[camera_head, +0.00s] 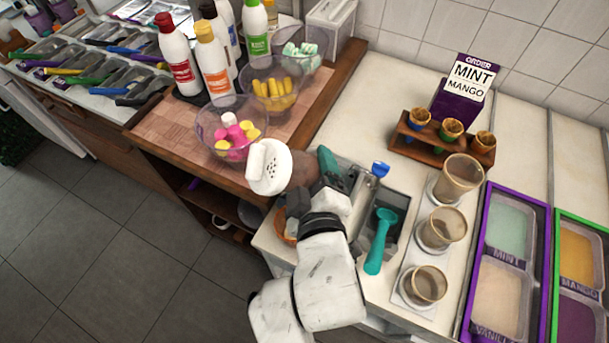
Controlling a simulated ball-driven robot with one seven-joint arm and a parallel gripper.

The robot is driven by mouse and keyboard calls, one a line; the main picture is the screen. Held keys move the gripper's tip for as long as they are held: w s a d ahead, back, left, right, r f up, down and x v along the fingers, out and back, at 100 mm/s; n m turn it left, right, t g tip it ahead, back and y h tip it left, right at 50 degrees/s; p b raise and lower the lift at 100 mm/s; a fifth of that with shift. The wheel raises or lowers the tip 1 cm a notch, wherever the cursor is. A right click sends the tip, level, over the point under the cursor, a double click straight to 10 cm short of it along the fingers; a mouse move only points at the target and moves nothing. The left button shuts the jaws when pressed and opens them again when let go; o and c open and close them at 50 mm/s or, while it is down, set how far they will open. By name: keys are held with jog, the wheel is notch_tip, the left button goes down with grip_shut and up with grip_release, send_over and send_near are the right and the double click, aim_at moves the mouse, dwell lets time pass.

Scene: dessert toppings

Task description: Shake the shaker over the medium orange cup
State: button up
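The shaker (271,170) has a white lid with holes, and it is tilted well over on its side. Its lid points left, near the clear bowl with pink and yellow pieces. My gripper (306,182) is shut on its brownish body, which is partly hidden by the gripper; the fingertips are hard to make out. Three tan-orange see-through cups stand in a row at right: a large one (461,174) at the back, a medium one (443,228) in the middle and a small one (428,285) in front. The shaker is apart from them, to the left.
Topping bowls (228,130) and bottles (178,58) stand on the wooden counter at left. A metal bin with a teal scoop (380,240) lies between my arm and the cups. A wooden cone rack (420,149) and an order sign (466,84) are behind. Ice-cream tubs (500,260) are at right.

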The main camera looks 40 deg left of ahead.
jog(key=shift+w+d+f+n+t+b, duration=0.25)
jog(key=shift+w+n+b, duration=0.15)
jog(key=shift+b, duration=0.25)
jog(key=shift+w+d+f+n+t+b, duration=0.1)
jog(key=shift+w+f+n+t+b, duration=0.2)
jog(key=shift+b, duration=0.35)
jog(key=w+n+t+y+b, duration=0.1)
jog(key=n+b, duration=0.1)
jog(key=n, duration=0.3)
jog(key=n+t+y+b, duration=0.1)
jog(key=n+y+b, duration=0.1)
jog(key=n, duration=0.3)
jog(key=w+d+r+n+t+y+b, duration=0.1)
jog(key=n+b, duration=0.1)
jog(key=n, duration=0.3)
jog(key=shift+w+n+y, duration=0.3)
jog(key=shift+n, duration=0.1)
jog(key=shift+r, duration=0.3)
notch_tip(320, 180, up, 7)
jog(key=p, duration=0.7)
jog(key=shift+f, duration=0.2)
jog(key=shift+f+b, duration=3.55)
jog(key=shift+f, duration=0.1)
jog(key=shift+r, duration=0.1)
